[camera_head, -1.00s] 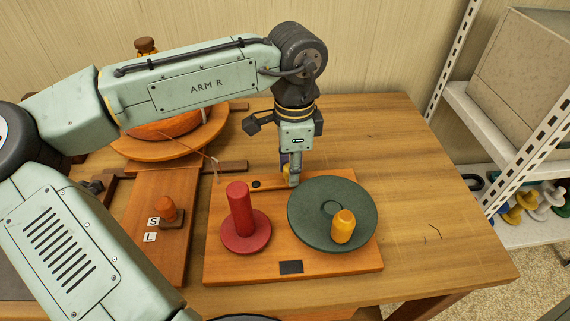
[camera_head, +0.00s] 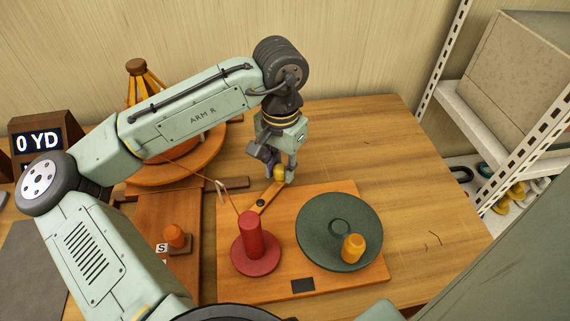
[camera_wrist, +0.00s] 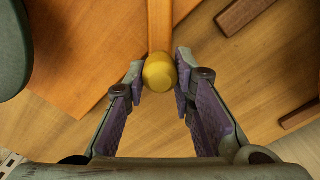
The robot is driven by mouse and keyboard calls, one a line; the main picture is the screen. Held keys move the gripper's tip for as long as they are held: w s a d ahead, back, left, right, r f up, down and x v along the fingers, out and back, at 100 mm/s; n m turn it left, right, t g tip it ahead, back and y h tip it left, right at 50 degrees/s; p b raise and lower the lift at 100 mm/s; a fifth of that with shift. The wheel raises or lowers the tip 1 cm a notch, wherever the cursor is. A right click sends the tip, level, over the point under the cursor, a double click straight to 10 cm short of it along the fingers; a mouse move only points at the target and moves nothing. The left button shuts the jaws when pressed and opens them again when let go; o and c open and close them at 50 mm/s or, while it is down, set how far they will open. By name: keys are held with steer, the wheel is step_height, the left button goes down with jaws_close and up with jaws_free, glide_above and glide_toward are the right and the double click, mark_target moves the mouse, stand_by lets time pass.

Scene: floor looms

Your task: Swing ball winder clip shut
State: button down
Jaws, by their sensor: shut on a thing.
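The ball winder is a wooden board (camera_head: 330,283) with a red spool (camera_head: 252,238) and a dark green disc (camera_head: 318,254) bearing a yellow peg (camera_head: 353,247). Its clip, a wooden arm (camera_head: 266,199), pivots at the board's back-left and slants up and right past the back edge. The clip's yellow knob (camera_head: 279,172) is at the far end. My gripper (camera_wrist: 160,80) is shut on this knob, with a finger on each side in the wrist view. The wooden arm (camera_wrist: 160,25) runs away from the knob there.
An orange swift (camera_head: 180,150) stands at the back left, with a thin yarn running toward the red spool. A small orange peg (camera_head: 175,235) is left of the winder. A "0 YD" display (camera_head: 38,140) stands far left.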

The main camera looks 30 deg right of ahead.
mark_target(279, 164)
steer(key=shift+w+a+n, duration=0.1)
steer(key=shift+w+n, duration=0.1)
steer(key=shift+n, duration=0.3)
steer(key=c, duration=1.3)
jaws_free()
steer(key=shift+w, duration=0.1)
steer(key=shift+c, duration=0.2)
step_height(279, 164, up, 12)
